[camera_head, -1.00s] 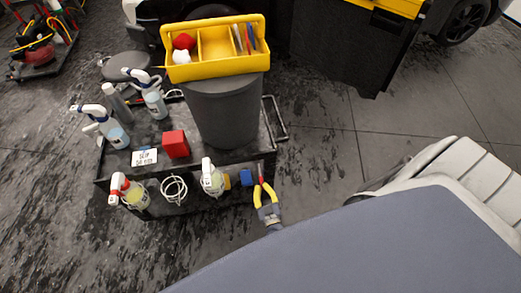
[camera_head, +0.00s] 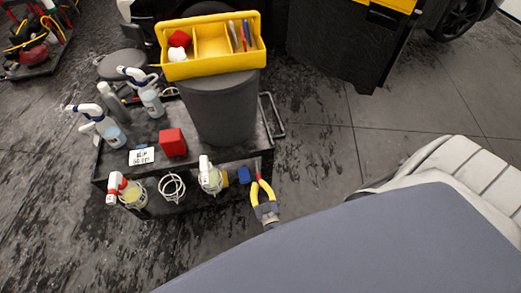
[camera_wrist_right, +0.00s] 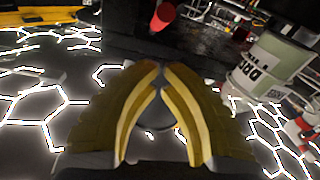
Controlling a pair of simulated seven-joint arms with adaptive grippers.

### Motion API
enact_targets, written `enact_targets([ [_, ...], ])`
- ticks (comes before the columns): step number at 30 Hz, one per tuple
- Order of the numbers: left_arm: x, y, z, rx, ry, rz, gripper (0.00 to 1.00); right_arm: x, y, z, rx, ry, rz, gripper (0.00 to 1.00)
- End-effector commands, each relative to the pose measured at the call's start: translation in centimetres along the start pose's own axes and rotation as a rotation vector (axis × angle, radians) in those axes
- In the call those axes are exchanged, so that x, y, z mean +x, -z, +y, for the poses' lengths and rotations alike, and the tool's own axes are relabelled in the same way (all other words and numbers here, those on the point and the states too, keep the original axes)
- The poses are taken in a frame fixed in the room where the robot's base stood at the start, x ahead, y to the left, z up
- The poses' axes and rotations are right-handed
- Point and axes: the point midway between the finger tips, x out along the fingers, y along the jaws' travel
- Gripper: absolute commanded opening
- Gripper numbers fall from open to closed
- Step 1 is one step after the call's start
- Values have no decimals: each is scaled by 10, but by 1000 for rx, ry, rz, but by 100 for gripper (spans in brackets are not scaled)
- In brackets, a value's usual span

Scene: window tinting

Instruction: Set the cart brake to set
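My right gripper (camera_head: 259,183) is at the near right corner of the black cart (camera_head: 120,168). Its yellow fingers lean together, and the tips almost meet, with nothing visible between them. A small red piece, probably the brake lever (camera_head: 258,164), shows just beyond the fingertips. In the right wrist view a red cylinder (camera_wrist_right: 163,15) stands ahead of the fingertips (camera_wrist_right: 160,68), apart from them in the picture. I cannot read which brake position it is in. My left gripper is out of view.
The cart carries a dark bin (camera_head: 222,110), a yellow tool caddy (camera_head: 212,50), a red block (camera_head: 173,142) and several spray bottles (camera_head: 150,100). Floor right of the cart is clear.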

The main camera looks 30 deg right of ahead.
Motion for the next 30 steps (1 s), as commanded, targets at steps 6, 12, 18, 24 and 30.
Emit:
enact_targets([
  [6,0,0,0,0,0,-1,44,-15,-14,-2,-1,0,-2,0],
  [12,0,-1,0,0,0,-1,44,-30,-28,-5,-1,1,-2,0],
  [18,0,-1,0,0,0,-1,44,-48,-44,-8,-1,2,-2,0],
  [24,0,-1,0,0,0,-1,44,-61,-56,-10,0,1,-1,0],
  [30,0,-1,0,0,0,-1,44,-69,-63,-10,-1,1,-1,0],
])
